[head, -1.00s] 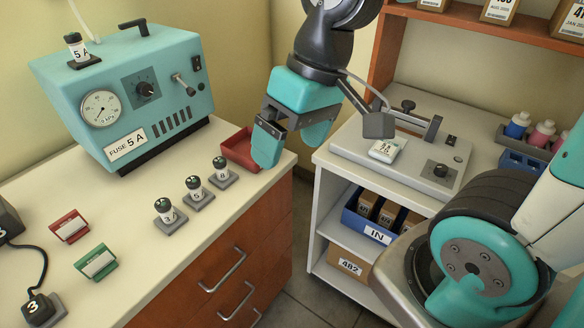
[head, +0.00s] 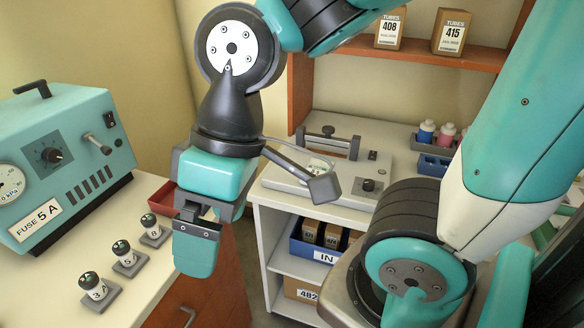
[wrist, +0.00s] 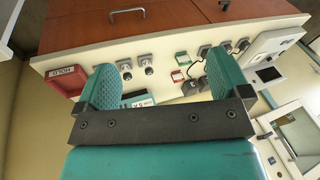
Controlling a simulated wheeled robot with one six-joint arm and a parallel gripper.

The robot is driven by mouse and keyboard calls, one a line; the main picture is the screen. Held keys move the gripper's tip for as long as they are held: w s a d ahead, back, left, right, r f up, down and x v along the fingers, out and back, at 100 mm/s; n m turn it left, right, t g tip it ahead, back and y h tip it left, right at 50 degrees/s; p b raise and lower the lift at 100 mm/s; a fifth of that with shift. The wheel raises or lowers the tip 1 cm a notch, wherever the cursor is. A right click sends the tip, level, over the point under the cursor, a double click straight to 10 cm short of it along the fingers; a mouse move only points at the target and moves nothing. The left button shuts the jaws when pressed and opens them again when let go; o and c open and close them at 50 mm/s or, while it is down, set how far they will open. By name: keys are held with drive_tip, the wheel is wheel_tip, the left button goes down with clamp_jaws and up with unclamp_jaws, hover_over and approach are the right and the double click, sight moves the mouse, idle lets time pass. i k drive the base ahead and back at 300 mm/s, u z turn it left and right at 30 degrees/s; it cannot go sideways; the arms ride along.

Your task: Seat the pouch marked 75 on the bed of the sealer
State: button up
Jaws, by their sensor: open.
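The sealer (head: 285,178) is a pale grey machine on the white cart, with a dark bar at its back and a black knob. A small pale pouch (head: 320,166) lies on its bed, partly hidden behind a dark grey part of my arm; its number cannot be read now. My gripper (head: 207,224) hangs to the left of the sealer, near the counter's right end. In the wrist view, its two teal fingers (wrist: 163,82) are wide apart with nothing held between them. The wrist view does not show the sealer or pouch.
The red tray (head: 150,186), marked HOLD in the wrist view (wrist: 66,82), sits behind my gripper. A blue IN bin (head: 305,248) is below the sealer. Bottles (head: 427,130) stand right.

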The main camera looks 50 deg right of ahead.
sight(316, 167)
drive_tip(key=z, duration=1.65)
drive_tip(key=k, duration=0.4)
drive_tip(key=u, duration=1.15)
